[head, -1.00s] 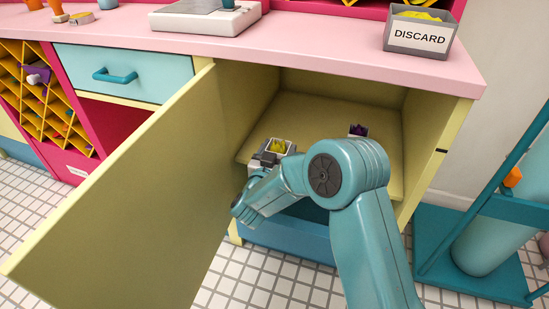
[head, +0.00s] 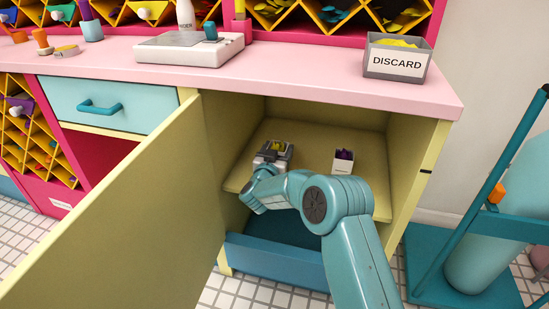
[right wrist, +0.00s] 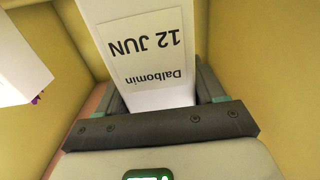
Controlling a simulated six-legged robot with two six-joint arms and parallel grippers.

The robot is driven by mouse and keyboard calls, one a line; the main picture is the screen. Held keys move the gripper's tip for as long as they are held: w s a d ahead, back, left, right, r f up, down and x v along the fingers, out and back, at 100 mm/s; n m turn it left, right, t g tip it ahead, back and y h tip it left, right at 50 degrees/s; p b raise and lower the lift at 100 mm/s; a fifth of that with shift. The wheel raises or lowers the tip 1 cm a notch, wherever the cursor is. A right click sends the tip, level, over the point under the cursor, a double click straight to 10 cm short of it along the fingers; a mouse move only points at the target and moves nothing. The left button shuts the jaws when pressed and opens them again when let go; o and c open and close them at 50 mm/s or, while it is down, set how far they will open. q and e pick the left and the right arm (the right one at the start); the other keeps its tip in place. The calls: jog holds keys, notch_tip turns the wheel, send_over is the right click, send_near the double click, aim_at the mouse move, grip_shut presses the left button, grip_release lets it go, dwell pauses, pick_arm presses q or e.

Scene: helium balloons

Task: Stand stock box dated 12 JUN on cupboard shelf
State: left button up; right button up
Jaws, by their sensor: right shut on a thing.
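My right gripper (head: 271,157) reaches into the open cupboard and is shut on a white stock box (head: 283,147) with yellow contents. In the right wrist view the box (right wrist: 150,45) stands between the two fingers. Its label reads "Dalbomin 12 JUN", upside down in that picture. The box is near the left side of the cupboard shelf (head: 312,138) and looks roughly upright. I cannot tell whether its base touches the shelf, as the gripper hides it. My left gripper is not in view.
A second white box (head: 343,162) with purple contents stands on the shelf to the right. The open cupboard door (head: 110,215) blocks the left side. A DISCARD bin (head: 397,64) sits on the pink counter (head: 290,78). A teal gas cylinder (head: 485,255) stands at right.

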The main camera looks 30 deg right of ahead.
jog(key=x, duration=0.8)
jog(key=shift+f, duration=0.7)
jog(key=o, duration=1.6)
jog(key=shift+c, duration=0.2)
jog(key=shift+p+v, duration=0.4)
jog(key=shift+v, duration=2.8)
jog(key=v, duration=1)
jog(key=shift+s+a+p, duration=0.25)
jog(key=shift+s+p, duration=0.05)
jog(key=shift+p, duration=0.05)
